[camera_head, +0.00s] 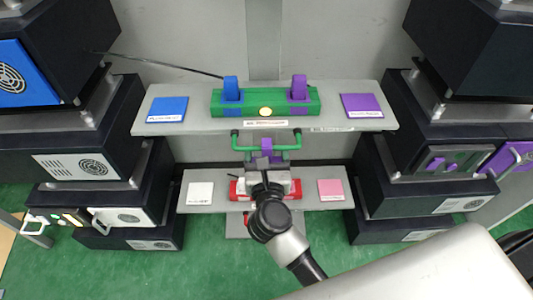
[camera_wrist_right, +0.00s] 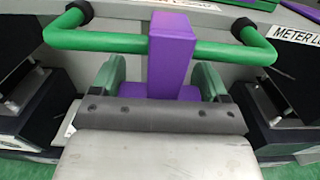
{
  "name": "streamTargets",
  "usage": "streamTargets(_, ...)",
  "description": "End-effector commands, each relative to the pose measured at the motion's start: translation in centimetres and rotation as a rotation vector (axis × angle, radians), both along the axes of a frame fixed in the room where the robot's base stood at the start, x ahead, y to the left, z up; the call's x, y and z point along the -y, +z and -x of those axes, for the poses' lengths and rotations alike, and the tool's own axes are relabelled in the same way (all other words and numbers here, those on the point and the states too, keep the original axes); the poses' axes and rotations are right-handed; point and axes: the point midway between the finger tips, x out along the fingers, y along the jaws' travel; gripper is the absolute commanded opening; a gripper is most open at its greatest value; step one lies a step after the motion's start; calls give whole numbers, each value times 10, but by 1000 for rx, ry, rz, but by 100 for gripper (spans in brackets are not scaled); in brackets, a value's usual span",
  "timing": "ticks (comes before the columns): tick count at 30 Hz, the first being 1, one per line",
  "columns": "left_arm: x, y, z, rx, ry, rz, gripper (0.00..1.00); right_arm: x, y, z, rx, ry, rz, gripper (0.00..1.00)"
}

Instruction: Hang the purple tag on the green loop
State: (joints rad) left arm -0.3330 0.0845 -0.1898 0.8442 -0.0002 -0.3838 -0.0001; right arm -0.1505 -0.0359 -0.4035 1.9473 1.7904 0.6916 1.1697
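A flat purple square (camera_head: 362,105) lies at the right of the upper shelf. The green loop (camera_head: 237,146) is a bent bar under that shelf's front edge; it also spans the right wrist view (camera_wrist_right: 100,42). An upright purple piece (camera_head: 266,146) stands at its middle; in the right wrist view this piece (camera_wrist_right: 172,50) crosses in front of the bar. Whether it hangs on the bar is unclear. My right gripper (camera_head: 266,167) is just in front of and below this piece. My left gripper is out of view.
On the upper shelf (camera_head: 200,122) are a blue square (camera_head: 168,109) and a green block (camera_head: 265,106) with blue and purple levers. The lower shelf holds white (camera_head: 200,193) and pink (camera_head: 330,189) squares and a red fixture. Dark cabinets flank both sides.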

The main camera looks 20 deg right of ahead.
Motion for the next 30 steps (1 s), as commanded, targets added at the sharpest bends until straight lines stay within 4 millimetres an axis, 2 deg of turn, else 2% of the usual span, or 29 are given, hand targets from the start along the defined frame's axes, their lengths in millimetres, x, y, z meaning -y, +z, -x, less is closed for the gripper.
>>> streamTargets(1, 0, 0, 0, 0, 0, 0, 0, 0, 0, 0, 0, 0, 0, 83)
streamTargets(4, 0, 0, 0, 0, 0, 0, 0, 0, 0, 0, 0, 0, 0, 98)
streamTargets(5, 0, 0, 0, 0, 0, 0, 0, 0, 0, 0, 0, 0, 0, 100)
streamTargets(14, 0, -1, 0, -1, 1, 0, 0, -2, -1, 6, -2, 0, -2, 100)
streamTargets(18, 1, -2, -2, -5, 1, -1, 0, -8, -2, 27, -3, 0, -3, 100)
streamTargets(24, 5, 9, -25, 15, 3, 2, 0, -19, -3, 67, -5, 1, -2, 100)
streamTargets(30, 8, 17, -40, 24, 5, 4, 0, -27, -2, 95, -3, 0, -1, 100)
